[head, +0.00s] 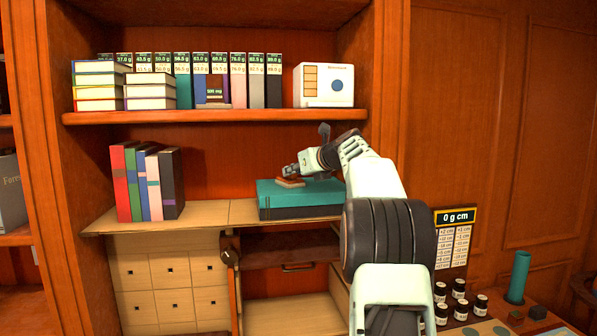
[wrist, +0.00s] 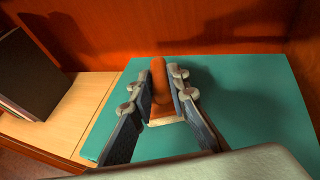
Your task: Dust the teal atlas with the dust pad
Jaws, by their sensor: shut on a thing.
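The teal atlas (head: 328,194) lies flat on the wooden shelf ledge, on top of a dark book or block. Its teal cover (wrist: 235,90) fills much of the wrist view. The dust pad (head: 290,183) has a brown handle and a pale base. It is at the left part of the atlas cover, and the wrist view shows its orange-brown handle (wrist: 159,82) upright between my fingers. My gripper (head: 291,171) is shut on the handle. The pad's base appears to rest on the cover, but exact contact is hard to tell.
Upright books (head: 148,184) stand on the ledge left of the atlas, with bare wood (head: 215,213) between. The upper shelf (head: 215,116) holds stacked books, labelled volumes and a white device (head: 324,84). Small dark jars (head: 459,289) and a green cylinder (head: 519,271) stand lower right.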

